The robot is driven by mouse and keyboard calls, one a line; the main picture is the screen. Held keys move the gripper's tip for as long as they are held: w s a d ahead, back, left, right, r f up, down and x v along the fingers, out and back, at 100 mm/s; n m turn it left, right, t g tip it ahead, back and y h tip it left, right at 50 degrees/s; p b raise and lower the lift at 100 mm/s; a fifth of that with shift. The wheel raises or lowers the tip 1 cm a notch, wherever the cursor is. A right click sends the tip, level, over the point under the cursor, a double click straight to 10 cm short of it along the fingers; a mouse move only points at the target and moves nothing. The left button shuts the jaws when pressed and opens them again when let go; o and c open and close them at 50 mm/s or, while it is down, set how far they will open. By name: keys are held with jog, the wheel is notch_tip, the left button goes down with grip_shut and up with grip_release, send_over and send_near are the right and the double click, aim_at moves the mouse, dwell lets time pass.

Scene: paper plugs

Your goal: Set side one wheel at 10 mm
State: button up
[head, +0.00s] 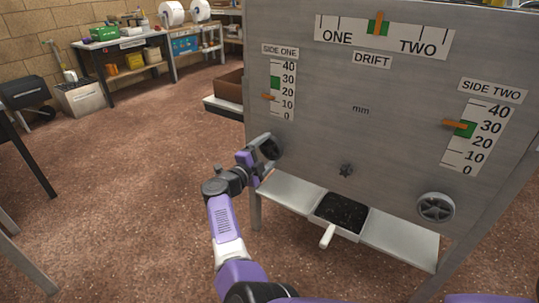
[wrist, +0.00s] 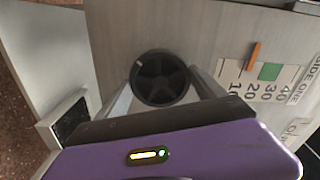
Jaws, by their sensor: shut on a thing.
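The side one wheel is a dark spoked handwheel on the grey panel, below the SIDE ONE scale, in the head view (head: 271,147) and the wrist view (wrist: 160,78). My gripper (head: 262,155) is at this wheel, and its two fingers hold the rim from both sides in the wrist view. The SIDE ONE scale (head: 282,91) runs from 0 to 40. Its orange pointer (head: 268,97) stands between 10 and 20, below the green band (head: 275,82), which lies between 20 and 30. My fingertips are partly hidden in the head view.
The side two wheel (head: 435,207) is at lower right; its pointer (head: 454,124) stands by a green band near 30. The DRIFT pointer (head: 376,28) is at its green mark. A white-handled tray of dark material (head: 341,211) sits below.

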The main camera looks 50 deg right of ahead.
aim_at(270, 150)
jog(key=shift+f+m+b, duration=0.1)
jog(key=shift+m+b, duration=0.35)
jog(key=shift+m, duration=0.45)
jog(key=o, duration=1.4)
jog(key=shift+a, duration=0.15)
jog(key=shift+s+a+p, duration=0.15)
jog(key=shift+a+p, duration=0.85)
jog(key=shift+a, duration=0.85)
